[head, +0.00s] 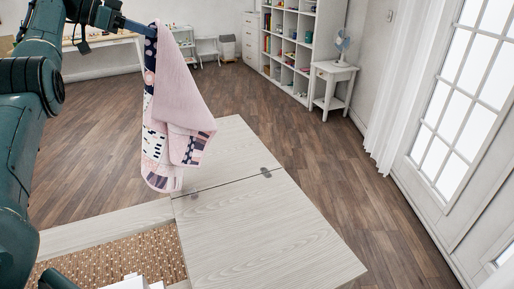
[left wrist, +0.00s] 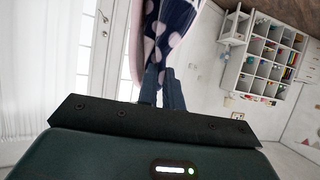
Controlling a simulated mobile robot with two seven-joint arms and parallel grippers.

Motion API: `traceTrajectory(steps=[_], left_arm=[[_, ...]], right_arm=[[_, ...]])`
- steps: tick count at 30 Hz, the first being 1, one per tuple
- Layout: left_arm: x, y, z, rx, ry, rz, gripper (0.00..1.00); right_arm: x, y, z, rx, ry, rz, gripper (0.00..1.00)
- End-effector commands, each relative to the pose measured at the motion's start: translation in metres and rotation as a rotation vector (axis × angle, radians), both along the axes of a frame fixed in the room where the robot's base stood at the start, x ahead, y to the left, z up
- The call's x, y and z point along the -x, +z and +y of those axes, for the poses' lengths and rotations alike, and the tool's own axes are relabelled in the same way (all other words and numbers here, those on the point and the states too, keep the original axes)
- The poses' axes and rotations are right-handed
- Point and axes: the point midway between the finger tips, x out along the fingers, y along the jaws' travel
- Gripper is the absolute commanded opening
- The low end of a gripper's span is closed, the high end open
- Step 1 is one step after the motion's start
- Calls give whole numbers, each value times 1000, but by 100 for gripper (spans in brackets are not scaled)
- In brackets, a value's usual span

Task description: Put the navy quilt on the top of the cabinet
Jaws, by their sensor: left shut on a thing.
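The quilt (head: 176,80) hangs folded in the air, pink on one face with a navy, white and pink patchwork edge. My left gripper (head: 143,27) is shut on its upper edge, and its lower end hangs near the cabinet top. The cabinet top (head: 255,235) is pale wood with a hinged leaf. In the left wrist view, the navy cloth with pink dots (left wrist: 175,30) runs up from the shut fingers (left wrist: 162,82). I cannot tell whether the quilt's lower end touches the cabinet. My right gripper is not in view.
A woven brown panel (head: 110,255) lies left of the top, with a white object (head: 137,283) at the bottom edge. The wooden floor around is clear.

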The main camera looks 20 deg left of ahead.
Motion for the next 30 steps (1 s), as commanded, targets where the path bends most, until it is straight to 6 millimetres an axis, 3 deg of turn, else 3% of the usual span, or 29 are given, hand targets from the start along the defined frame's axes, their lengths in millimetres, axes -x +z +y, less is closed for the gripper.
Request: traceTrajectory(steps=[20,30], left_arm=[[1,-19,-6,-4,1,6,0],[5,-50,-26,-5,0,8,0]], right_arm=[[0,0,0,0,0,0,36],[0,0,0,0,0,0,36]])
